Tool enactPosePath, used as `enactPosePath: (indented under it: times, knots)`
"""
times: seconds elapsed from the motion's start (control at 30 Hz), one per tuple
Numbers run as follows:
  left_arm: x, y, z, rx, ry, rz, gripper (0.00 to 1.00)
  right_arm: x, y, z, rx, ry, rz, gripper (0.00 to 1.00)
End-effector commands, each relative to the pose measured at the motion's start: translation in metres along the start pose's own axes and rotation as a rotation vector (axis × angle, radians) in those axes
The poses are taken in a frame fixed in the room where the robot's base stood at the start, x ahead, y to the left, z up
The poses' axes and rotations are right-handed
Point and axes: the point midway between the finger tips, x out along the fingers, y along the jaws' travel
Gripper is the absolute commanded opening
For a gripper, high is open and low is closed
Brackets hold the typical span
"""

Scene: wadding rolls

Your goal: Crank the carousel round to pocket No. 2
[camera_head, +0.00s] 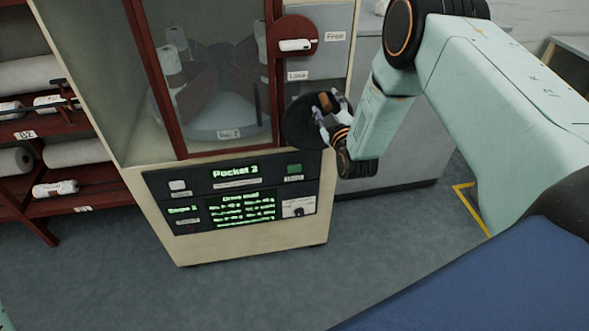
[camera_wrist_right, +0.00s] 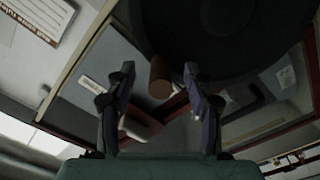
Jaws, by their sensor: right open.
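The carousel (camera_head: 225,120) stands behind the glass of the pale cabinet, with white rolls in it. The crank is a black disc (camera_head: 300,122) on the cabinet's right side with a brown knob (camera_head: 325,101). My right gripper (camera_head: 331,108) is open at the crank. In the right wrist view the brown knob (camera_wrist_right: 160,76) lies between the open fingertips (camera_wrist_right: 158,78), with gaps to both sides; the black disc (camera_wrist_right: 225,30) is beyond. The panel display (camera_head: 235,171) reads "Pocket" and a digit, perhaps 3. My left gripper is out of view.
A red round lock plate (camera_head: 293,40) with a white handle lies above the crank, near labels "Free" (camera_head: 336,36) and "Lock" (camera_head: 298,76). A red shelf with rolls (camera_head: 55,189) stands at left. A grey cabinet (camera_head: 400,170) stands behind my right arm. Floor in front is clear.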

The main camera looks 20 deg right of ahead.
Motion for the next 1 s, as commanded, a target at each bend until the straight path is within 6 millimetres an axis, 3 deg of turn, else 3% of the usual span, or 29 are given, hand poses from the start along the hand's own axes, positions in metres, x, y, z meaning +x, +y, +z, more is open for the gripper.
enactPosePath:
  times: [1.0]
  knots:
    - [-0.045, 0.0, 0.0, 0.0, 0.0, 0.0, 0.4, -0.085, 0.0, -0.001, -0.001, -0.002, -0.002, 0.53]
